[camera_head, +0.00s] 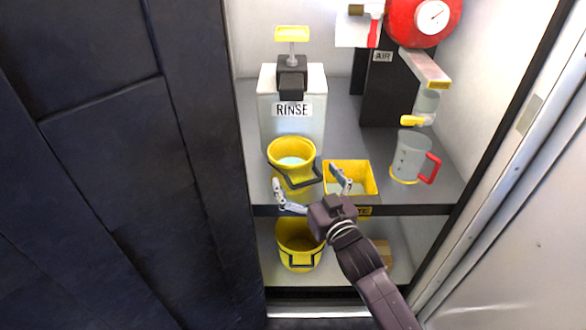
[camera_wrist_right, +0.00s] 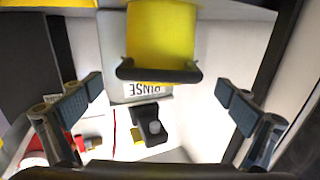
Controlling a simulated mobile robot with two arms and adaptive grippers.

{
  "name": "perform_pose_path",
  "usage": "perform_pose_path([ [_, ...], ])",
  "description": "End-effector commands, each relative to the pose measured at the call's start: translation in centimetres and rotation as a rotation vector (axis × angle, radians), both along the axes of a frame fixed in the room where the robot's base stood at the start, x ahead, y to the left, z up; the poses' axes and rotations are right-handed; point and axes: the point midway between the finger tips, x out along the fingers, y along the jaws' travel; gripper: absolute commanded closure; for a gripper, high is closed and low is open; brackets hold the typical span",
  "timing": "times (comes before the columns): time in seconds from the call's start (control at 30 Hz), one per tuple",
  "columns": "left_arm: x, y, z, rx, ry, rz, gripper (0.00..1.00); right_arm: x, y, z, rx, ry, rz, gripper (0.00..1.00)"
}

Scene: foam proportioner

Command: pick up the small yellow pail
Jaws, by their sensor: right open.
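A yellow pail (camera_head: 291,152) with a dark handle stands upright on the upper shelf, in front of the RINSE container. A second yellow pail (camera_head: 298,257) with a dark handle stands on the lower shelf; I cannot tell for sure which is the smaller. My right gripper (camera_head: 307,182) is open and empty at the front of the upper shelf, just in front of the upper pail. In the right wrist view a yellow pail (camera_wrist_right: 160,32) with its dark handle shows upside down ahead, between the spread fingers (camera_wrist_right: 158,106) and apart from them. My left gripper is not in view.
The RINSE container (camera_head: 307,92) stands behind the upper pail. A yellow square tub (camera_head: 366,176) sits to its right, partly behind my gripper. A clear jug with a red handle (camera_head: 410,160) stands farther right. A dark panel (camera_head: 110,160) fills the left; the shelf edge (camera_head: 410,210) runs in front.

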Motion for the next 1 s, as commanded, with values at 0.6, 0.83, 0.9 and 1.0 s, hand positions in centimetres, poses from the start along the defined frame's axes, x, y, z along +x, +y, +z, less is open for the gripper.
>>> perform_pose_path([
  [0.6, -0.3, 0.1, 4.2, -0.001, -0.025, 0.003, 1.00, 6.0, 2.3, 1.0, 0.003, -0.016, 0.007, 0.00],
  [0.83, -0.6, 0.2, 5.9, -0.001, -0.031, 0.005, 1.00, 7.5, 2.9, 1.0, 0.003, -0.015, 0.007, 0.00],
  [0.9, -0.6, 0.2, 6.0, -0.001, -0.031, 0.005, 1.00, 7.5, 3.0, 1.0, 0.004, -0.015, 0.008, 0.00],
  [1.0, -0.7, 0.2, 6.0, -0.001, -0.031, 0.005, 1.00, 7.5, 3.0, 1.0, 0.004, -0.015, 0.008, 0.00],
])
